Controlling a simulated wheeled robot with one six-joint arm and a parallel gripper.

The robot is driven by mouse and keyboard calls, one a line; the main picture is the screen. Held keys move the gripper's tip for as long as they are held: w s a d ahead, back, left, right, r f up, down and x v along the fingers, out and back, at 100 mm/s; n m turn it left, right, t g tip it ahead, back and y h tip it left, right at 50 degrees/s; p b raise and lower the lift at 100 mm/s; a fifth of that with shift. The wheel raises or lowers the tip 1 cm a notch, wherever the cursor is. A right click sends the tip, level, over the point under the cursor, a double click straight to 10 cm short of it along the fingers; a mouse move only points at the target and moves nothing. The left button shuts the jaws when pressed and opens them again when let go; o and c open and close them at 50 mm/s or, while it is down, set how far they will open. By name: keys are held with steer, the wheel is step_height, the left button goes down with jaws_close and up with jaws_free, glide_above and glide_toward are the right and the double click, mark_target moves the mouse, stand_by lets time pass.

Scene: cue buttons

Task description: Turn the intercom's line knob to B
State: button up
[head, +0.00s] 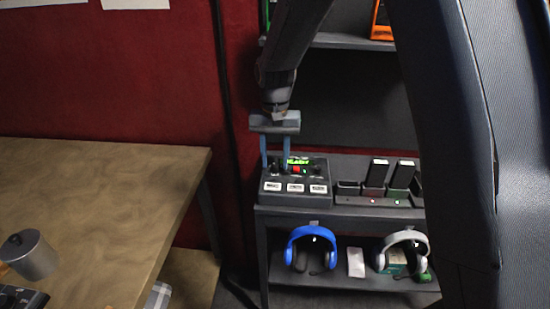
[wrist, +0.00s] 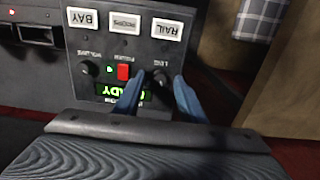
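The intercom (head: 297,190) is a dark box on the shelf unit, with a green lit display, a red switch (wrist: 124,72) and white labelled buttons. It appears upside down in the wrist view. The black line knob (wrist: 160,80) is beside the red switch, under the label LINE. My gripper (head: 275,168) points down over the intercom's left part. In the wrist view its two blue fingers (wrist: 160,88) are apart, one on either side of the knob. I cannot tell whether they touch it. The knob's pointer and its position letters are not readable.
A volume knob (wrist: 87,68) is on the panel's other side. A charging dock (head: 372,199) with handsets stands right of the intercom. Blue headphones (head: 312,233) and grey headphones (head: 405,238) hang below. A wooden table (head: 100,180) is at left.

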steer(key=shift+f, duration=0.35)
jaws_close()
steer(key=m+p, duration=0.1)
steer(key=m, duration=0.4)
steer(key=shift+r+m+p, duration=0.1)
steer(key=shift+m+p, duration=0.2)
steer(key=m+p, duration=0.1)
steer(key=m, duration=0.5)
steer(key=shift+m, duration=0.3)
stand_by(0.4)
